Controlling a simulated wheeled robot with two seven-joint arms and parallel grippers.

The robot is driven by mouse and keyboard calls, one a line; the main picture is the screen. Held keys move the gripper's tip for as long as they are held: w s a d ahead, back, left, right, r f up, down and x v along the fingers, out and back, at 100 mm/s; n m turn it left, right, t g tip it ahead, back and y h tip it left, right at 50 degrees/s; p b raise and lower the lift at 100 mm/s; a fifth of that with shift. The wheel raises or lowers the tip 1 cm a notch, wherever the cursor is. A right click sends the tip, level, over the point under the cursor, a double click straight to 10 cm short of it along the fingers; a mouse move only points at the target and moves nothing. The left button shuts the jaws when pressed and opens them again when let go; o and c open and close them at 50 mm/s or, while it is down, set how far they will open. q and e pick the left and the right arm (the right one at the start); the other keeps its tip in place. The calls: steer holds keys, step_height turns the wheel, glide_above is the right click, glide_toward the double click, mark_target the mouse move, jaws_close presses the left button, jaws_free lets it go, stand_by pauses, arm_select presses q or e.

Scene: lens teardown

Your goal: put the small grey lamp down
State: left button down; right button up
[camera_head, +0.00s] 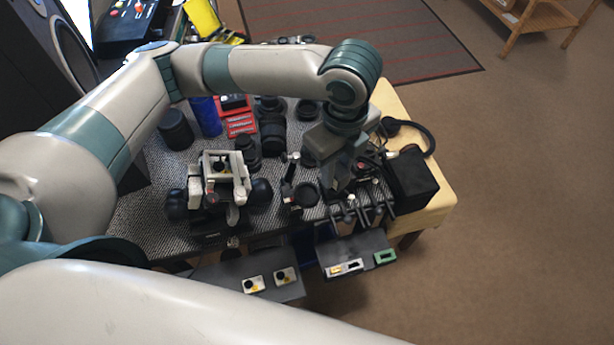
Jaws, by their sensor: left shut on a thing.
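My left arm reaches across the table from the left, and its gripper (338,178) points down over the right part of the table. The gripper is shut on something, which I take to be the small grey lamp. The gripper body and the dark clutter below hide most of it, so I cannot make out its shape or whether it touches the table. My right gripper is outside the view.
Dark lens parts crowd the grey table mat (140,222). A white clamp-like stand (225,165), a blue cylinder (205,116), a red box (240,122) and a black box (411,180) stand around. Low grey trays (262,270) hang at the front. Open floor lies right.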

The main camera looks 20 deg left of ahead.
arm_select(q)
steer(key=a+f+p, duration=0.1)
steer(key=a+f, duration=0.2)
steer(key=a, duration=0.3)
steer(key=shift+f, duration=0.25)
steer(key=shift+f+p, duration=0.15)
steer(key=shift+p, duration=0.25)
step_height(320, 180, down, 3)
steer(key=shift+s+r+p, duration=0.1)
steer(key=shift+r+p, duration=0.1)
steer(key=shift+p, duration=0.45)
steer(key=shift+f, duration=0.55)
steer(key=shift+f, duration=0.35)
steer(key=c, duration=1.4)
jaws_free()
steer(key=shift+r, duration=0.2)
